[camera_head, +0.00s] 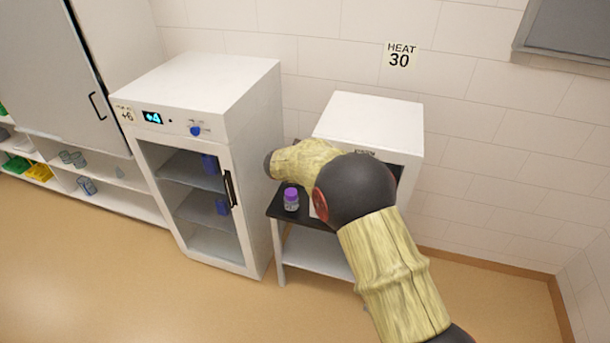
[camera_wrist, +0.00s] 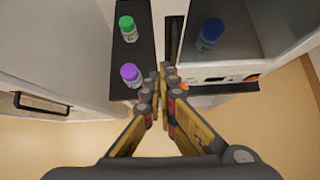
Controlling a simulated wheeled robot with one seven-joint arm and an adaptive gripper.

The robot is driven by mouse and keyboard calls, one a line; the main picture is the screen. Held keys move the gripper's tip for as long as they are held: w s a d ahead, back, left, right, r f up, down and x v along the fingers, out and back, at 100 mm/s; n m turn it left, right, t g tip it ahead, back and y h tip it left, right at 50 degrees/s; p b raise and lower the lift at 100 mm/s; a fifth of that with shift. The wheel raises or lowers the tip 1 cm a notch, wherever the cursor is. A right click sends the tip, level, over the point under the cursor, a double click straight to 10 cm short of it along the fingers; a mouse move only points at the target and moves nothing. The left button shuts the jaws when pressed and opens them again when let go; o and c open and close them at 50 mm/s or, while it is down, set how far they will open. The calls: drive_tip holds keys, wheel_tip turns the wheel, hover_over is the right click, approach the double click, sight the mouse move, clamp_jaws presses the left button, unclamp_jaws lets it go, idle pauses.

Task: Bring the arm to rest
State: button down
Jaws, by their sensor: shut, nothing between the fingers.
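My gripper (camera_wrist: 163,82) is shut and empty in the wrist view, its fingertips together beside the dark table top. In the head view my arm reaches over the small table in front of the white box, and my gripper is hidden there.
A purple-capped bottle (camera_head: 291,199) stands on the dark table top, close left of my fingers in the wrist view (camera_wrist: 130,75). A green-capped bottle (camera_wrist: 127,27) stands farther back. A blue-capped bottle (camera_wrist: 211,32) is in the white box (camera_head: 372,120). A glass-doored fridge (camera_head: 215,110) stands left.

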drive_tip(key=s+a+r+n+y, duration=0.2)
drive_tip(key=s+a+n+y, duration=0.35)
drive_tip(key=a+n, duration=0.8)
drive_tip(key=s+d+r+n+g+y+b, duration=0.2)
drive_tip(key=s+r+n+y+b, duration=0.1)
drive_tip(key=s+n, duration=1)
drive_tip(key=s+d+n+h+b, duration=0.2)
drive_tip(key=s+d+n+b, duration=0.4)
drive_tip(key=s+d, duration=0.9)
drive_tip(key=s+d+n+h+b, duration=0.3)
drive_tip(key=s+d+n+b, duration=0.3)
drive_tip(key=s+d, duration=0.8)
drive_tip(key=s+n, duration=0.1)
drive_tip(key=s, duration=0.4)
drive_tip(key=shift+s+d+r+g, duration=0.25)
drive_tip(key=shift+d+g, duration=0.1)
drive_tip(key=shift+g, duration=0.05)
